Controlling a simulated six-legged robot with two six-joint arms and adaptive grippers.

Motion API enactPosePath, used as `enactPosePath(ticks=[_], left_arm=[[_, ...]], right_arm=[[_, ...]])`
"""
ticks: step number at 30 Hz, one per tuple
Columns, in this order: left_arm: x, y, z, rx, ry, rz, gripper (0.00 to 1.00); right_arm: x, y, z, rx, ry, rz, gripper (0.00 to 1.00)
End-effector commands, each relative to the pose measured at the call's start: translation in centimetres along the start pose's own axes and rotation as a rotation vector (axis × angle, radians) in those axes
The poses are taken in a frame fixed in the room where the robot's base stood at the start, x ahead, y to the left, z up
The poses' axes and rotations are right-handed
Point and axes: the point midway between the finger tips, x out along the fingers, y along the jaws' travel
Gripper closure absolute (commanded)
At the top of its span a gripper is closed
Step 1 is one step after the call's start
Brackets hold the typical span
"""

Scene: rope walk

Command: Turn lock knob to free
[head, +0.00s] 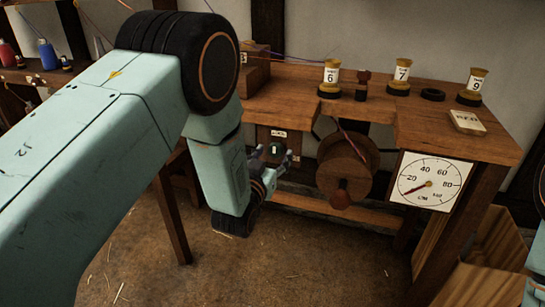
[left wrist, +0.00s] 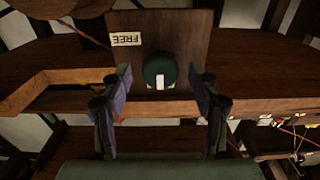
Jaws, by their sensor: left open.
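The lock knob (head: 274,149) is a dark round knob with a white mark, set on a wooden plate (head: 263,137) under the bench. In the left wrist view the knob (left wrist: 159,66) is dark green, and its white mark points down in the picture. A label reading FREE (left wrist: 126,39) shows upside down at the knob's upper left. My left gripper (head: 272,160) is open in front of the knob. In the left wrist view its fingers (left wrist: 160,82) stand on either side of the knob, with gaps; I cannot tell whether the fingertips reach its depth.
A wooden reel (head: 345,167) hangs right of the knob, with a dial (head: 432,182) beyond it. Numbered spools (head: 330,75) stand on the bench top (head: 430,120). Part of my right arm shows at the right edge. Open floor (head: 300,260) lies below.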

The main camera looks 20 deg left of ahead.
Motion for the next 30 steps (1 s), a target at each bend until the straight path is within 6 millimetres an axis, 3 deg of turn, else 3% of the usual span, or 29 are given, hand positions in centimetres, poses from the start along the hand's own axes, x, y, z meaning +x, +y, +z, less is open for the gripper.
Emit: enactPosePath(ticks=[20,30], left_arm=[[-0.04,0.00,0.01,0.000,0.000,0.000,0.92],[-0.06,0.00,0.02,0.050,-0.002,0.000,0.94]], right_arm=[[-0.01,0.00,-0.01,0.000,0.000,0.000,0.60],[-0.26,0.00,-0.01,0.000,0.000,0.000,0.60]])
